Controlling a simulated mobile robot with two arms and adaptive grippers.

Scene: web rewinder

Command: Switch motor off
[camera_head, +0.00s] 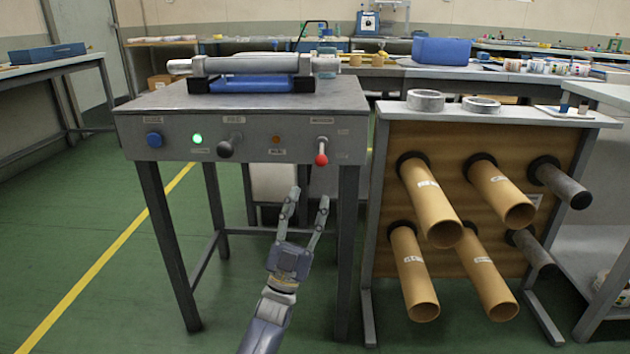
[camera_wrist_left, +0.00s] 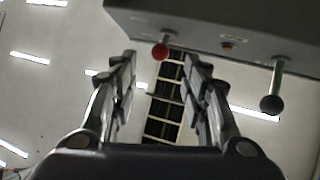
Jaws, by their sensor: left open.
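The web rewinder (camera_head: 265,140) is a grey table-like machine with a front control panel. Its panel carries a red-knobbed lever (camera_head: 321,158), a dark-knobbed lever (camera_head: 225,148), a lit green lamp (camera_head: 197,139), an orange lamp (camera_head: 276,140) and a blue button (camera_head: 154,139). The panel labels are too small to read. My left gripper (camera_head: 307,200) is open and empty, below and in front of the red lever, apart from it. In the left wrist view the red knob (camera_wrist_left: 160,52) shows beyond the open fingers, and the dark knob (camera_wrist_left: 271,104) is at the right. My right gripper is not seen.
A rack (camera_head: 500,118) with several cardboard tubes (camera_head: 430,200) sticking out stands close to the right of the machine. A roller (camera_head: 250,64) lies on the machine top. Green floor (camera_head: 110,220) is clear at the left. Benches stand behind.

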